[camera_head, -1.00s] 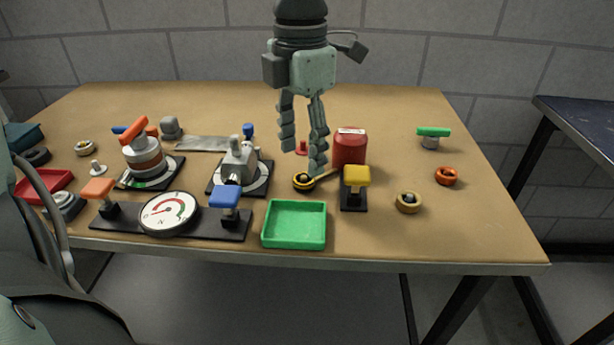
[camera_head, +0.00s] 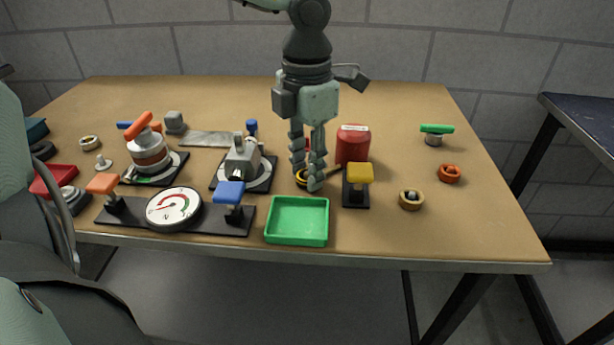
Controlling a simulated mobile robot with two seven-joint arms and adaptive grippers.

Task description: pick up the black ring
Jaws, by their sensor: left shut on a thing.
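The black ring (camera_head: 301,178), with yellow showing at its middle, sits on the wooden table behind the green tray. My left gripper (camera_head: 307,183) points straight down over it, and its fingers are closed together at the ring. The fingers hide much of the ring, and I cannot tell whether it is clear of the table. My right gripper is not in view.
A red canister (camera_head: 353,148) stands just right of the fingers, with a yellow-topped block (camera_head: 359,184) in front of it. The green tray (camera_head: 297,242) lies nearer the front edge. A grey valve (camera_head: 243,160) stands to the left.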

